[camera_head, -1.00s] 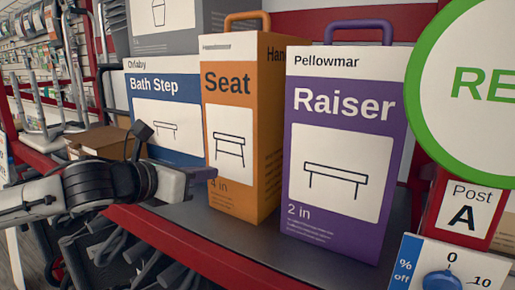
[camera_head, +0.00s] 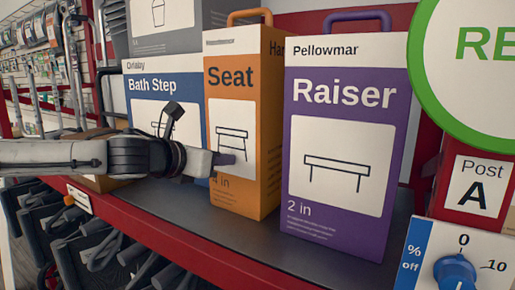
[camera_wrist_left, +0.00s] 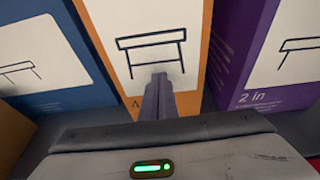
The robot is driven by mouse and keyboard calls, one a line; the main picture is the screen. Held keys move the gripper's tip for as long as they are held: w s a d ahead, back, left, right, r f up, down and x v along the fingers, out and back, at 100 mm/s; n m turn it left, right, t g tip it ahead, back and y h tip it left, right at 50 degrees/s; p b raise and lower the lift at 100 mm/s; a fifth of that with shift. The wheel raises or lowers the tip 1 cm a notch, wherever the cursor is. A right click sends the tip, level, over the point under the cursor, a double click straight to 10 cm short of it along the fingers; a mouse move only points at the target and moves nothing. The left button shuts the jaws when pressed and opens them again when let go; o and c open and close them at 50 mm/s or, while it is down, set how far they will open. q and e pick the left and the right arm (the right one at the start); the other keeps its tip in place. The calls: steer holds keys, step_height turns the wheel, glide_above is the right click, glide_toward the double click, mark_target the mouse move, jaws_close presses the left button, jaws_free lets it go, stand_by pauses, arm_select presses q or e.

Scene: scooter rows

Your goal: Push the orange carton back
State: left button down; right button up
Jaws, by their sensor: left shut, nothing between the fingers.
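The orange carton (camera_head: 270,130), marked "Seat" and "4 in", stands upright on the shelf (camera_head: 215,222), between a blue carton and a purple one. It has an orange handle on top. My left gripper (camera_head: 222,161) is shut and empty. Its fingertips are in front of the lower part of the carton's front face. In the left wrist view the shut fingers (camera_wrist_left: 158,95) point at the white picture panel of the orange carton (camera_wrist_left: 103,30), at or very near the surface; I cannot tell if they touch. My right gripper is not in view.
The purple "Raiser" carton (camera_head: 345,120) stands close on the right. The blue "Bath Step" carton (camera_head: 150,85) stands on the left, partly behind my arm. A round green-edged sign (camera_head: 470,60) and a blue dial (camera_head: 455,270) are at the right.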

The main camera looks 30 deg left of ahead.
mark_target(233, 151)
arm_select(q)
steer(key=shift+w+d+b, duration=0.15)
steer(key=shift+w+b, duration=0.05)
steer(key=shift+w, duration=1.35)
steer(key=shift+w+d+b, duration=0.1)
steer(key=shift+w+b, duration=0.1)
steer(key=shift+w, duration=4.55)
steer(key=s+p, duration=0.1)
steer(key=s, duration=1.1)
steer(key=shift+a, duration=0.25)
